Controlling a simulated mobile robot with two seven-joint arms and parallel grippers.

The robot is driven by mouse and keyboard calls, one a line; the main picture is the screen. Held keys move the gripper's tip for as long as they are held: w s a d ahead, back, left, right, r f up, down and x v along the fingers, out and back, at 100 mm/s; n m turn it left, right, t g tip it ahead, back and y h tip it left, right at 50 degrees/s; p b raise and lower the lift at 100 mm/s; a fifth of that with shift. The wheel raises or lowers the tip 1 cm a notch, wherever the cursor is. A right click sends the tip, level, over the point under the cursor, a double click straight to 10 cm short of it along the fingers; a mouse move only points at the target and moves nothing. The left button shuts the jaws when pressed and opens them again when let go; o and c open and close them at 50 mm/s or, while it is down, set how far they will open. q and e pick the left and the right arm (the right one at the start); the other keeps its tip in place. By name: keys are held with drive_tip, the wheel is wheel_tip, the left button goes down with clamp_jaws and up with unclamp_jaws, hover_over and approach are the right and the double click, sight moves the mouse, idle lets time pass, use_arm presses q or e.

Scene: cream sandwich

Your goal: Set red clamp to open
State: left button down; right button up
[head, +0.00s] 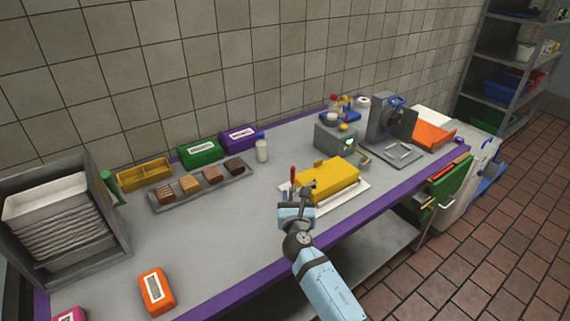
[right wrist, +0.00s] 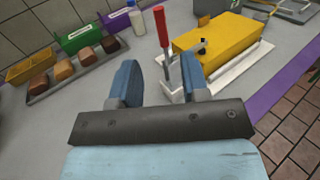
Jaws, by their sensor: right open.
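The red clamp handle (right wrist: 161,27) stands nearly upright beside the yellow block (right wrist: 222,41) in the right wrist view. Its metal base sits at the near left end of the white board under the block. In the head view the red handle (head: 293,174) shows just above my right gripper (head: 297,212). My right gripper also shows in the right wrist view (right wrist: 160,85), with its blue fingers spread apart and nothing held between them. The clamp's lower part lies beyond the right finger, partly hidden by it. I cannot tell whether they touch. My left gripper is not in view.
A tray (head: 162,205) with several brown blocks lies at the left, in front of yellow, green and purple boxes. A white bottle (head: 262,150) stands behind. A grey machine (head: 336,139) stands beyond the yellow block. Bare counter lies left of my right gripper.

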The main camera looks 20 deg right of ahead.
sight(293, 174)
drive_tip(key=b+x, duration=0.1)
drive_tip(key=x, duration=1.2)
drive_tip(key=shift+w, duration=0.15)
clamp_jaws()
